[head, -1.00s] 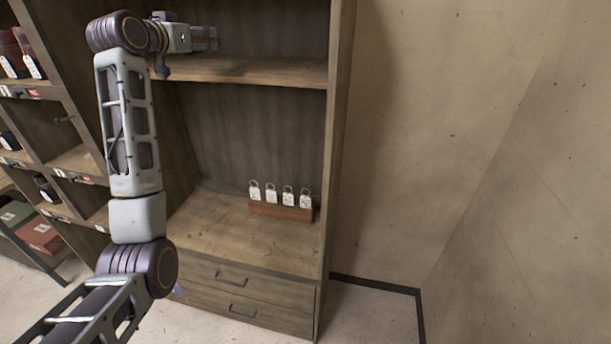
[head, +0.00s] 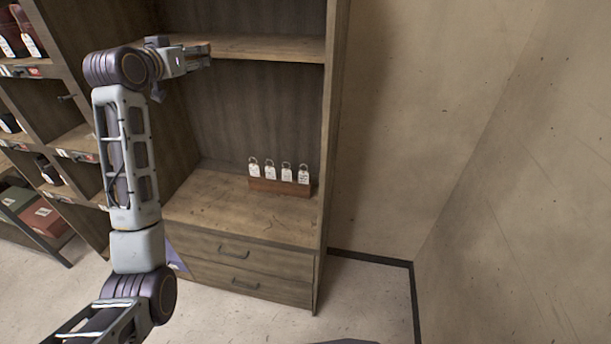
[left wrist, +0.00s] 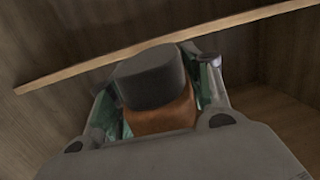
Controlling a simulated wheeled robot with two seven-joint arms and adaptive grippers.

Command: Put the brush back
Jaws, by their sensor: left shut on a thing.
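My left gripper (head: 192,58) is in front of the tall wooden shelf unit, near the front edge of its upper board (head: 270,47). In the left wrist view the gripper (left wrist: 158,92) is shut on the brush (left wrist: 160,115), which has a brown wooden body and a dark grey, rounded part on top. The brush cannot be made out in the head view. My right gripper is not in view.
Below the upper board, a lower surface (head: 225,205) holds a small wooden block (head: 280,187) with several white tags. Two drawers (head: 240,265) lie beneath it. Cubbies with dark items stand at left. The right wall is bare.

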